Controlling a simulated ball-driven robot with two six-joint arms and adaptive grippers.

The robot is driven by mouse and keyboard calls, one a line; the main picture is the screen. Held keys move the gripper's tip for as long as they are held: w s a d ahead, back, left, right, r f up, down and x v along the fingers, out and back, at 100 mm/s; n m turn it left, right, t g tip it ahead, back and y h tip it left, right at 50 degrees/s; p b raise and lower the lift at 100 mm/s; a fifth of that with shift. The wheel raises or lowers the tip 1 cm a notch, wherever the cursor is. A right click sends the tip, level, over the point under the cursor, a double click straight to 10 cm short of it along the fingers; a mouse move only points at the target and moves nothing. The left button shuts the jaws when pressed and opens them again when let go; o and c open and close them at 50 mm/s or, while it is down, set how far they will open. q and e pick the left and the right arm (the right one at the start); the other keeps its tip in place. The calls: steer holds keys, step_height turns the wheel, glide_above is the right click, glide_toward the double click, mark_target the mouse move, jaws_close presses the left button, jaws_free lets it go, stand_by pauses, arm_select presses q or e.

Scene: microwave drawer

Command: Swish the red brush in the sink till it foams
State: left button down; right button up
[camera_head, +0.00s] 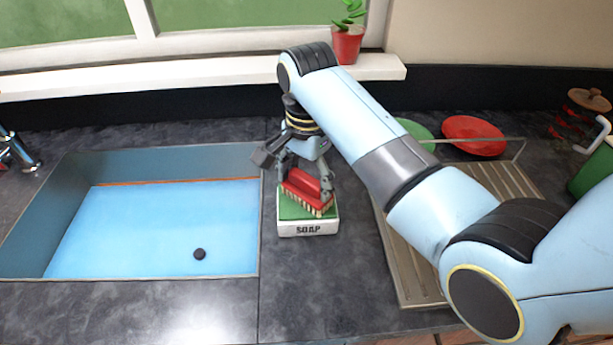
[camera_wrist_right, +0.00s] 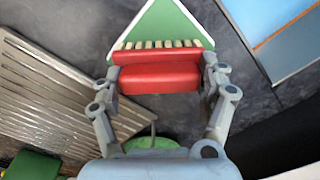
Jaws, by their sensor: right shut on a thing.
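The red brush (camera_head: 308,190) with pale bristles is at the soap box (camera_head: 308,228), a white block marked SOAP with a green top. My right gripper (camera_head: 306,180) is shut on the brush, bristles facing down at the green top; whether they touch it I cannot tell. In the right wrist view the red brush (camera_wrist_right: 160,78) sits between the two fingers, with the green top (camera_wrist_right: 160,25) beyond it. The sink (camera_head: 160,225) is to the left, with a light blue basin and a dark round drain.
A ribbed drying rack (camera_head: 410,270) stands right of the soap, with a red plate (camera_head: 474,136) and a green plate (camera_head: 415,132) at its back. A potted plant (camera_head: 347,45) stands on the sill. Dark counter lies free before the sink.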

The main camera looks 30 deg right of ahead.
mark_target(307, 177)
stand_by(0.6)
steer(key=shift+r, duration=3.5)
steer(key=shift+f, duration=0.1)
